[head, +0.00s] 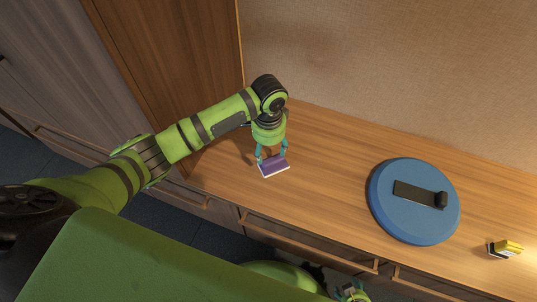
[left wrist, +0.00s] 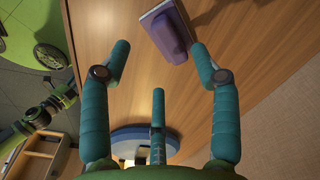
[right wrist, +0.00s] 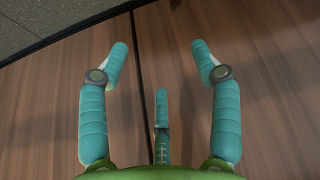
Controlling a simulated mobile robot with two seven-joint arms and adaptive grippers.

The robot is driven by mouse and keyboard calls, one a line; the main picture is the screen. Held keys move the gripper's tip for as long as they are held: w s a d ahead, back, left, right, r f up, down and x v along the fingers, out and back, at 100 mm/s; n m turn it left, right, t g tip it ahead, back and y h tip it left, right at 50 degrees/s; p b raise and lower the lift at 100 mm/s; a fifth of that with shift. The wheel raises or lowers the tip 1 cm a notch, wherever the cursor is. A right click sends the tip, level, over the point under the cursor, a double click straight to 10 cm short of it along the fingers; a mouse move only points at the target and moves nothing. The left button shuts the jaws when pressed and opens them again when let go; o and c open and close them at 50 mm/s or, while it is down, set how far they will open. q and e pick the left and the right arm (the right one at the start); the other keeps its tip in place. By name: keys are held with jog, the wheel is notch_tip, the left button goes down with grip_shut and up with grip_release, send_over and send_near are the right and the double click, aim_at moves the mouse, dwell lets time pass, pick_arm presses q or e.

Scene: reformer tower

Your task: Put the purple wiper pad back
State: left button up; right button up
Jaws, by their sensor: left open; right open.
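The purple wiper pad (head: 274,165) with a pale underside lies on the wooden counter (head: 330,150), near its front edge. My left gripper (head: 271,157) is open directly over the pad's back side, fingers pointing down. In the left wrist view the pad (left wrist: 170,32) shows just beyond the fingertips (left wrist: 160,48), nearer the right finger and not between the fingers. Whether that finger touches it I cannot tell. My right gripper (right wrist: 160,48) is open and empty in front of brown wood panels. In the head view it is low at the bottom edge, mostly hidden.
A round blue disc (head: 384,207) with a black bar (head: 415,193) lies on the counter to the right. A small yellow block with a pale, dark-edged base (head: 505,248) is at the far right. A tall wooden cabinet (head: 180,60) stands left. Counter between pad and disc is clear.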

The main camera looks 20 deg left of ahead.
pick_arm(q)
notch_tip(320, 180, up, 4)
jog(key=shift+f, duration=0.1)
pick_arm(e)
jog(key=shift+s+d, duration=0.1)
jog(key=shift+s, duration=0.9)
